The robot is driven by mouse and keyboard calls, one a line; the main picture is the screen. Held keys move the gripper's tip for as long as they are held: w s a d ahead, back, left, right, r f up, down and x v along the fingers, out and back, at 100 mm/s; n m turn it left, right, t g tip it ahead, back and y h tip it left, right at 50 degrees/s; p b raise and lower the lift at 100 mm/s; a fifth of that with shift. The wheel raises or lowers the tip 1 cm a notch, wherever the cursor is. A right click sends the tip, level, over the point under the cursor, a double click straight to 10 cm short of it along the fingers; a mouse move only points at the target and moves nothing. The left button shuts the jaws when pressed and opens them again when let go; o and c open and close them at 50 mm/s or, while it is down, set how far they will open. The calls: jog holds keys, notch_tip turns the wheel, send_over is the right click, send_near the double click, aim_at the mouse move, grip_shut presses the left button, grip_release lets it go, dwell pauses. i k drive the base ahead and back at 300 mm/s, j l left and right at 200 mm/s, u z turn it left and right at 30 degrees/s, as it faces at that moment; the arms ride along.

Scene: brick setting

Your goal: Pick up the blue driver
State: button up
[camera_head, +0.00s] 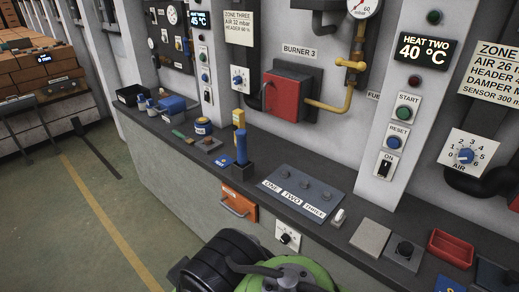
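A blue upright handle, which looks like the blue driver (241,146), stands on the long dark ledge near the middle of the head view. Its lower end meets a dark blue block or holder (243,171), and I cannot tell whether it sits inside it. A yellow upright piece (238,119) shows just behind it. Black and green parts of my own arm show at the bottom of the picture, below and apart from the driver. My gripper's fingers cannot be made out in this view.
An orange drawer with a handle (236,205) is below. The red burner box (288,92) and yellow pipe (335,105) project above.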

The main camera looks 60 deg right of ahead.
aim_at(241, 134)
jog(key=z, duration=1.55)
